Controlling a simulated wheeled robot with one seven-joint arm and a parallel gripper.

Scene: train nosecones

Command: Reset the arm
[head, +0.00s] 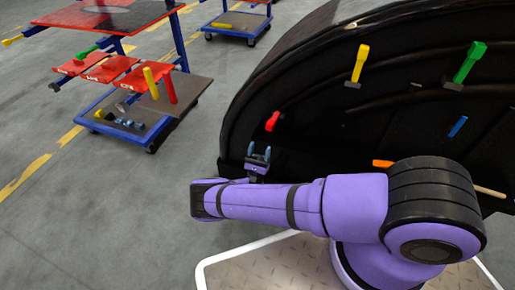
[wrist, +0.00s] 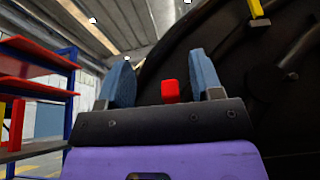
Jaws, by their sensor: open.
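My purple arm reaches left across the head view, in front of the big black nosecone (head: 320,100). My gripper (head: 260,152) points up near the nosecone's lower left edge. In the wrist view my gripper (wrist: 162,82) shows two blue fingers set wide apart, with nothing held between them. A red object (head: 272,121) is on the nosecone just above and right of the gripper in the head view. In the wrist view the red object (wrist: 169,92) shows behind the gap between the fingers, apart from them.
Yellow (head: 358,64) and green (head: 470,62) handled tools, a blue piece (head: 458,126) and an orange-handled tool (head: 382,164) are on the nosecone. A blue-framed cart (head: 150,120) with red trays and tools stands at left. Grey floor between the cart and my arm is clear.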

